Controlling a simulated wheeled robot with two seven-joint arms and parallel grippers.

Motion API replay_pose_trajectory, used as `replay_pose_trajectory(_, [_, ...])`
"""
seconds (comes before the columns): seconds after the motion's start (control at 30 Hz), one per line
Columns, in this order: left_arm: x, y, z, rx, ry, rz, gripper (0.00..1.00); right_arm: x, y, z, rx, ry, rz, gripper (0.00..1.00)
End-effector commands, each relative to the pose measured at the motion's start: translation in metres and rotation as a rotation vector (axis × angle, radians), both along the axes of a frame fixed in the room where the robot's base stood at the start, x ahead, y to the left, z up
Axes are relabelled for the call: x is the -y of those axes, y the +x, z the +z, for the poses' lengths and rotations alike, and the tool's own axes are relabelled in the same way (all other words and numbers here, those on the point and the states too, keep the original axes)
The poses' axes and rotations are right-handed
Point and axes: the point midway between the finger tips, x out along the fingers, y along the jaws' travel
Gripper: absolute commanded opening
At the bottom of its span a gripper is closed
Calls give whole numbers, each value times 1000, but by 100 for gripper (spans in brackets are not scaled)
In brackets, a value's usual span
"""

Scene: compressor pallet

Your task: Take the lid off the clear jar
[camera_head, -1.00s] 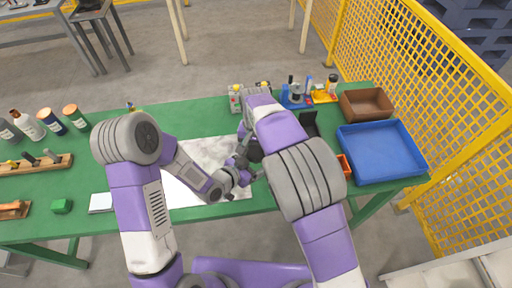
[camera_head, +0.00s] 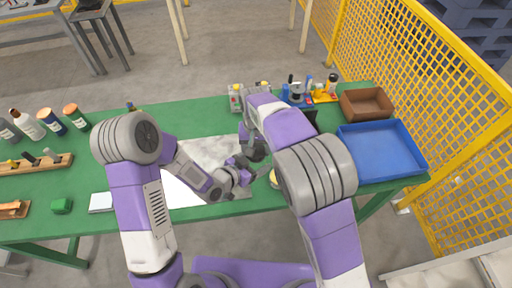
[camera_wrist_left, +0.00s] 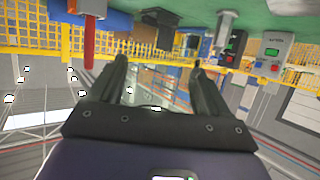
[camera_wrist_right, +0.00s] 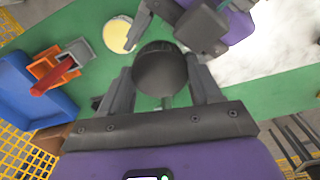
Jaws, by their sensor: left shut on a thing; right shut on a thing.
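My right gripper (camera_wrist_right: 163,85) has its fingers closed on the sides of a dark round lid (camera_wrist_right: 160,66), seen large in the right wrist view. In the head view the right gripper (camera_head: 256,150) is partly hidden by its own arm, above the middle of the green table. My left gripper (camera_head: 243,174) is close beside it, lower in the picture. In the left wrist view the left fingers (camera_wrist_left: 158,72) stand apart. The clear jar is hard to make out between them, and whether it touches the lid cannot be told.
A pale yellow round thing (camera_wrist_right: 118,35) stands near the grippers. Several bottles (camera_head: 30,124) stand at far left.

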Motion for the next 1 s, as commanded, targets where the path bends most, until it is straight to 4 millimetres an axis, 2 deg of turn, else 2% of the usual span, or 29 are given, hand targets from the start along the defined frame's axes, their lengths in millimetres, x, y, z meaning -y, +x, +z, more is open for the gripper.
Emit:
replay_pose_trajectory(0.7, [0,0,0,1,-1,0,0,-1,0,21,1,2,0,27])
replay_pose_trajectory(1.0, [0,0,0,1,-1,0,0,0,0,22,1,0,0,27])
